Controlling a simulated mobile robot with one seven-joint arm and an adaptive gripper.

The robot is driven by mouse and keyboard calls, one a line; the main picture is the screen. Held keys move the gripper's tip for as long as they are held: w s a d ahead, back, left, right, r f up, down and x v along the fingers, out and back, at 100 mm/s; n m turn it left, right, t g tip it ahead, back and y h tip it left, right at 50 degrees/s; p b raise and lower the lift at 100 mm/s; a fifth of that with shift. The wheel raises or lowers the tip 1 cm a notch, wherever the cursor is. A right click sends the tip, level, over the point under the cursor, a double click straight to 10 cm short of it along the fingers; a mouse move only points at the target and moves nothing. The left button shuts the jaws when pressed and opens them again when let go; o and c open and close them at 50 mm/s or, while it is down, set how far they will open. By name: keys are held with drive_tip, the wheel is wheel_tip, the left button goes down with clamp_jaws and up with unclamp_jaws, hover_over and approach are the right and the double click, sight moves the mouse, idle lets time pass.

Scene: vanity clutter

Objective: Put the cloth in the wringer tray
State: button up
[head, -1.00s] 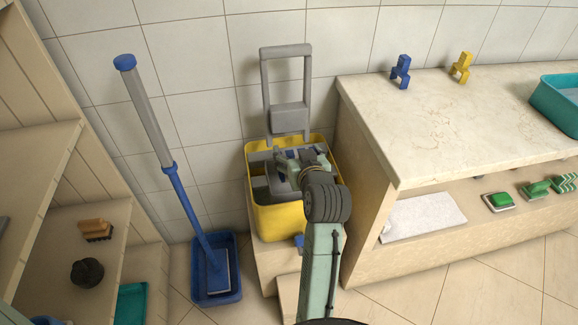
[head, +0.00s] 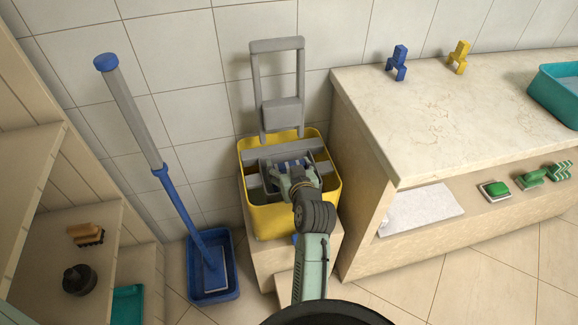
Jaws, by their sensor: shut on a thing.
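The grey wringer tray (head: 268,152) sits in the top of a yellow bucket (head: 262,222), below an upright grey lever frame. My gripper (head: 291,168) is over the wringer tray and inside the outline of the bucket's rim. It is shut on a small dark blue thing (head: 292,164), which looks like the cloth; only a strip shows between the fingers. My wrist hides part of the tray and the bucket's front right. I cannot tell whether the cloth touches the tray.
A blue mop (head: 180,205) stands tilted in a blue basin (head: 211,291) at the left. The counter (head: 365,120) is close on the right. A white folded towel (head: 422,208) and green brushes (head: 530,178) lie on its lower shelf. A shelf unit stands at far left.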

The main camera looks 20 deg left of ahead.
drive_tip(key=shift+f, duration=0.25)
drive_tip(key=shift+f, duration=0.1)
drive_tip(key=o, duration=1.1)
drive_tip(key=shift+o, duration=0.2)
